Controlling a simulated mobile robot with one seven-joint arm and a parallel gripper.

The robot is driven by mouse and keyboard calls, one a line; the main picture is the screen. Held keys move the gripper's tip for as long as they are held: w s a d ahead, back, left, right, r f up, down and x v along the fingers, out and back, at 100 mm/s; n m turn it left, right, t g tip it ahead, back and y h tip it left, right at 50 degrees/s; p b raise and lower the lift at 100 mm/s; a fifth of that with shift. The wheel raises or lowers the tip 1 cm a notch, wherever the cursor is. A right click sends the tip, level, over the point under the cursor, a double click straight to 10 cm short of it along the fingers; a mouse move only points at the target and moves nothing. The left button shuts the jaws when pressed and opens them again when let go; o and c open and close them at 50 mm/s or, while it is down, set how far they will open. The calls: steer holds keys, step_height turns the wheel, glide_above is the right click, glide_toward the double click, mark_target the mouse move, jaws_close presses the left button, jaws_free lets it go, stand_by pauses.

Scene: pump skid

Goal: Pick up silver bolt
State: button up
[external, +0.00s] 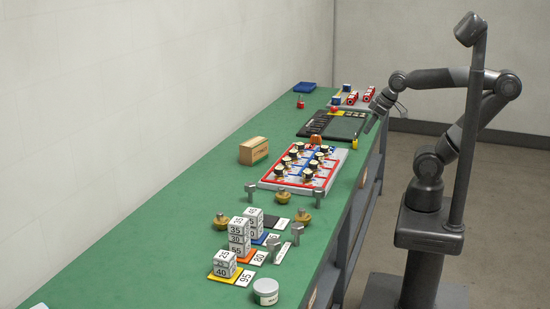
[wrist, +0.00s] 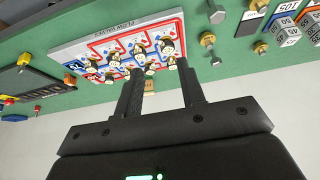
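Several silver bolts stand head-up on the green bench in the external view. One bolt (external: 319,194) is near the right corner of the board with chess-piece-like knobs, another (external: 250,190) is left of it, and two more (external: 297,231) (external: 274,246) are by the number tiles. My gripper (external: 369,128) is over the bench's right edge, beside the black tray and well away from the bolts. Its fingers (wrist: 160,68) are apart, with nothing held between them.
The red-and-blue-marked board (external: 270,184) lies between my gripper and the bolts. Brass knobs (external: 303,216) and stacked numbered cubes (external: 239,239) stand close to the bolts. The black tray (external: 346,127) and a yellow object (external: 355,143) are near my gripper.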

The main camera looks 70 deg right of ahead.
steer(key=shift+o, duration=0.3)
steer(key=o, duration=0.6)
steer(key=n+t+h, duration=0.7)
steer(key=n+t, duration=0.4)
steer(key=n, duration=2)
glide_toward(323, 195)
steer(key=w, duration=0.2)
steer(key=x, duration=0.6)
steer(key=d+x, duration=0.1)
steer(key=x, duration=0.3)
steer(key=shift+s, duration=0.1)
